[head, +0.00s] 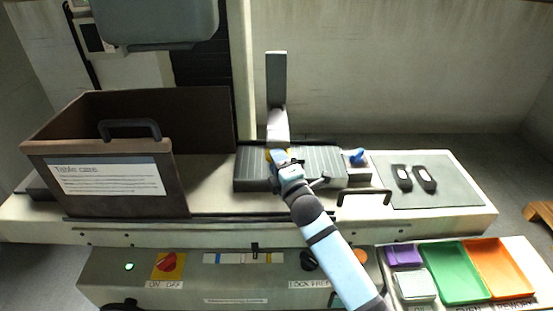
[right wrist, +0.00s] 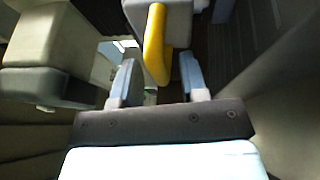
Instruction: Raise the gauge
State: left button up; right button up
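What I take to be the gauge is a grey upright post with a paler block (head: 277,127) at its lower end, standing behind the dark ribbed plate in the head view. A yellow handle (head: 269,155) shows low on it, partly hidden by my right gripper (head: 281,161). In the right wrist view the yellow handle (right wrist: 155,45) hangs from a pale block (right wrist: 178,12). My right gripper (right wrist: 158,82) is open, its fingers on either side of the handle's lower end, with a gap visible at each side. My left gripper is not in view.
A brown box (head: 110,190) labelled "Table care" stands left on the bench. The ribbed plate (head: 325,162), a blue knob (head: 356,156) and a grey mat (head: 445,190) with two dark items (head: 424,179) lie right. Coloured trays (head: 459,272) and a control panel are in front.

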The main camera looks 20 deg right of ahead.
jog(key=shift+w, duration=0.45)
jog(key=shift+c, duration=0.2)
grip_shut()
jog(key=shift+r, duration=0.1)
jog(key=shift+r, duration=0.1)
